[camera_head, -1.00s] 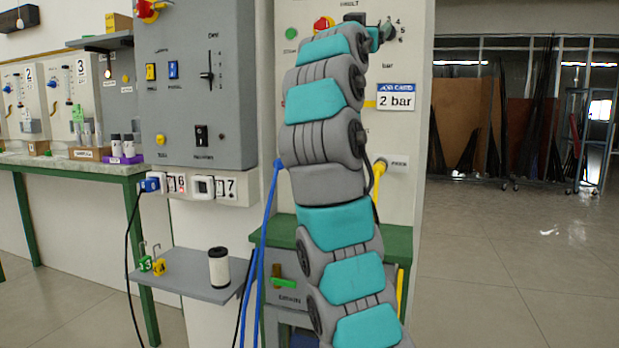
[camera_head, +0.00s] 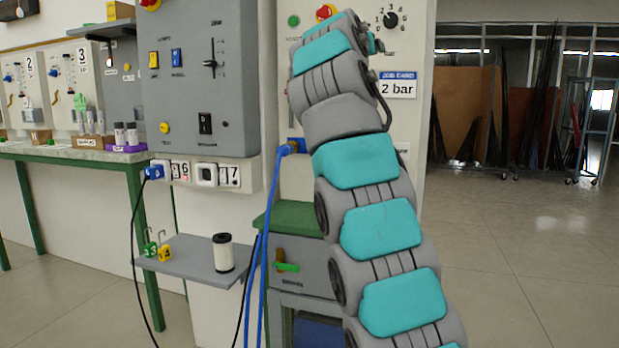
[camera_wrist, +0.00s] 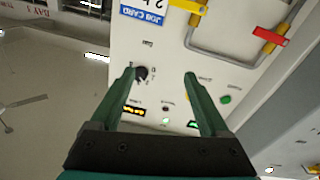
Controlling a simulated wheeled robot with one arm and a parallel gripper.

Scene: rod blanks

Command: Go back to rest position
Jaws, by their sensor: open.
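My gripper (camera_wrist: 160,76) is open and empty in the wrist view. Its two green fingers are spread in front of the white panel (camera_wrist: 185,60), with nothing between their tips. The black selector dial (camera_wrist: 141,73) shows just beside the left fingertip; I cannot tell whether they touch. In the head view my arm stands before the white panel (camera_head: 412,130) and hides much of it. Only a small teal part shows at the arm's far end, and the fingers are hidden. The selector dial (camera_head: 391,20) is uncovered there, above the "2 bar" job card (camera_head: 397,85).
A grey control box (camera_head: 195,80) hangs left of the arm. Below it a small shelf (camera_head: 190,262) holds a white-and-black cylinder (camera_head: 223,253). Blue hoses (camera_head: 265,220) hang close to the arm's left. The floor (camera_head: 540,260) at right is clear.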

